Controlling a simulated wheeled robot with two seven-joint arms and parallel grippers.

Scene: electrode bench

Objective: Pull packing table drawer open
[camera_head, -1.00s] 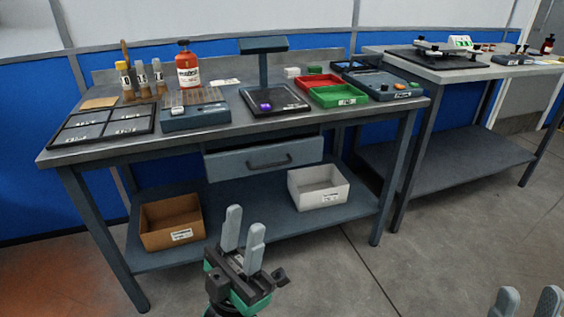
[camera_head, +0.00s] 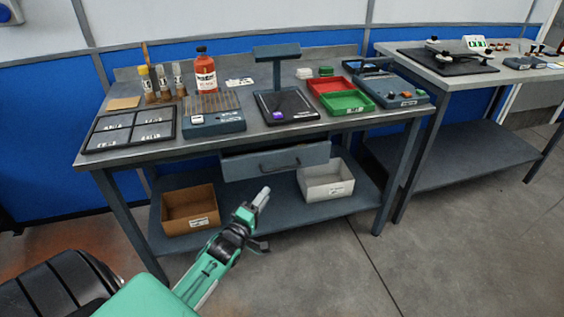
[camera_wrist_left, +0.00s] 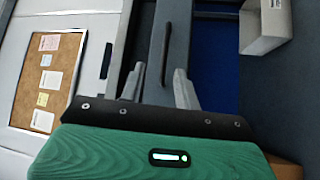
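The packing table (camera_head: 120,160) has a grey drawer (camera_head: 240,167) under its top, with a dark bar handle (camera_head: 280,166) on the front. A dark gap shows above the drawer front; I cannot tell if the drawer is slightly out. My left gripper (camera_head: 264,196) is in front of and below the handle, apart from it. In the left wrist view the two fingers (camera_wrist_left: 159,72) are spread, and the handle (camera_wrist_left: 167,55) shows beyond and between them, with the drawer front (camera_wrist_left: 180,40) behind. My right gripper is not in view.
A brown box (camera_head: 190,212) and a white box (camera_head: 327,182) stand on the lower shelf (camera_head: 270,205). The tabletop holds a scale (camera_head: 287,106), a red bottle (camera_head: 205,72) and trays (camera_head: 345,103). A second table (camera_head: 450,75) stands at the right. The front floor is clear.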

